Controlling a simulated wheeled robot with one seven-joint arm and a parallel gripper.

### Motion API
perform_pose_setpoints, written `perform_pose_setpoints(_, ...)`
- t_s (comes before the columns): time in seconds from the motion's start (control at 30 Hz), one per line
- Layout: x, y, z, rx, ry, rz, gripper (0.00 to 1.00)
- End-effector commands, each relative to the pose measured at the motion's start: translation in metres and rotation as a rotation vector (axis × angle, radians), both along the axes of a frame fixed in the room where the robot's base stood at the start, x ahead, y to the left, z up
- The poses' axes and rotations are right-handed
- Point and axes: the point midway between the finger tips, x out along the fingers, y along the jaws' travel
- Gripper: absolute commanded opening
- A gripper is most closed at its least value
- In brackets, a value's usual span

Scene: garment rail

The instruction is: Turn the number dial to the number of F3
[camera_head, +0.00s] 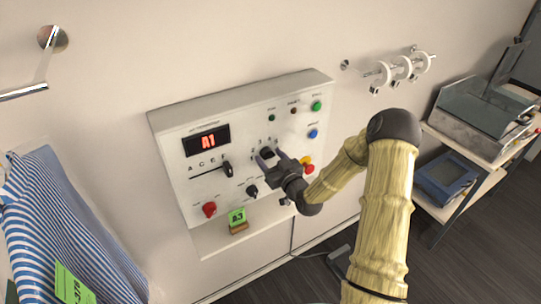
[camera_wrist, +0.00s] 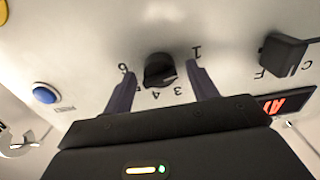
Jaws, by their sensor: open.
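The number dial (camera_wrist: 159,68) is a black round knob on the white control panel (camera_head: 180,140). In the wrist view, digits including 1, 3, 4 and 6 are printed around it, upside down. Its pointer direction cannot be made out. My gripper (camera_wrist: 161,88) is open, with one finger on each side of the dial; contact cannot be told. In the head view my gripper (camera_head: 271,158) partly covers the dial. The red display (camera_head: 208,140) reads A1. The black letter slider handle (camera_head: 227,169) is at the right end of its slot, near the F.
Green (camera_head: 316,105) and blue (camera_head: 313,133) buttons, a red knob (camera_head: 209,209) and a small black knob (camera_head: 252,190) are on the panel. Striped cloth (camera_head: 65,230) hangs left; a shelf unit (camera_head: 482,190) stands right.

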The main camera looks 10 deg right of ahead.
Motion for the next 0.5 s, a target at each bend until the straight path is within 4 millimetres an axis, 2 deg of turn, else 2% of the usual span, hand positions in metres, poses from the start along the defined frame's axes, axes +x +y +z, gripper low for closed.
perform_pose_setpoints(0.27, 0.0010, 0.0003, -0.0009, 0.000, 0.001, 0.000, 0.58)
perform_pose_setpoints(0.4, 0.0010, 0.0003, -0.0008, 0.000, 0.001, 0.000, 0.31)
perform_pose_setpoints(0.5, 0.0009, 0.0002, -0.0007, 0.000, 0.001, 0.000, 0.16)
